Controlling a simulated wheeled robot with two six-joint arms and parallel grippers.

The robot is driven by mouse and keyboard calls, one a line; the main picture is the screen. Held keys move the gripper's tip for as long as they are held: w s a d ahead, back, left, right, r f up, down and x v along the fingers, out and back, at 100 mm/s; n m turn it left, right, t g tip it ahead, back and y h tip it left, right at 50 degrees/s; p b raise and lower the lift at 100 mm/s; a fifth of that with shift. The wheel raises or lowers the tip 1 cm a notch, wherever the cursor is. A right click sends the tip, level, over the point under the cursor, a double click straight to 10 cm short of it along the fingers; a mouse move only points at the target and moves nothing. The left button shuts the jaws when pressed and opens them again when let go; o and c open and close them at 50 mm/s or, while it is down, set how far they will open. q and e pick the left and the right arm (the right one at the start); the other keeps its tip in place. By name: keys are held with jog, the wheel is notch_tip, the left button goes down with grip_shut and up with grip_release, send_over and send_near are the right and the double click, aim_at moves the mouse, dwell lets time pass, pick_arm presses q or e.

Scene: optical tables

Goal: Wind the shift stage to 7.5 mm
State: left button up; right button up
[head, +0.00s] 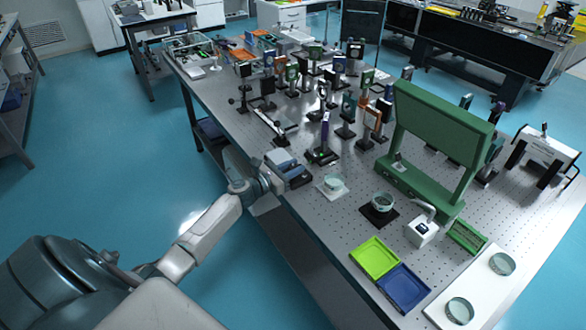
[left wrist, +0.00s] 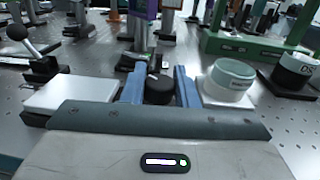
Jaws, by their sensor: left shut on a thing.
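My left gripper (head: 298,174) reaches in over the near left edge of the optical table. In the left wrist view its two blue fingers (left wrist: 159,88) are shut on a short dark round knob (left wrist: 158,90). Just beyond the knob is a dark stage base carrying a purple upright mount (left wrist: 144,12). The purple mount (head: 325,130) also shows in the head view, on a low dark stage (head: 322,156) just past the gripper. The gripper hides the knob in the head view. I cannot read any scale. My right gripper is not in view.
A pale round dish (head: 333,182) on a white pad stands close right of the gripper. Another dish (head: 383,201) sits on a black pad farther right. A white block (left wrist: 72,93) lies left of the fingers. Several posts and a green frame (head: 440,125) stand behind.

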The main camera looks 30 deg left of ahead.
pick_arm(q)
jog(key=shift+r, duration=0.1)
jog(key=o, duration=1)
jog(key=shift+c, duration=0.2)
jog(key=shift+s+a+f, duration=0.15)
jog(key=shift+s+f, duration=0.05)
jog(key=shift+s, duration=0.1)
jog(key=b+v, duration=0.5)
jog(key=v, duration=0.5)
jog(key=shift+r, duration=0.1)
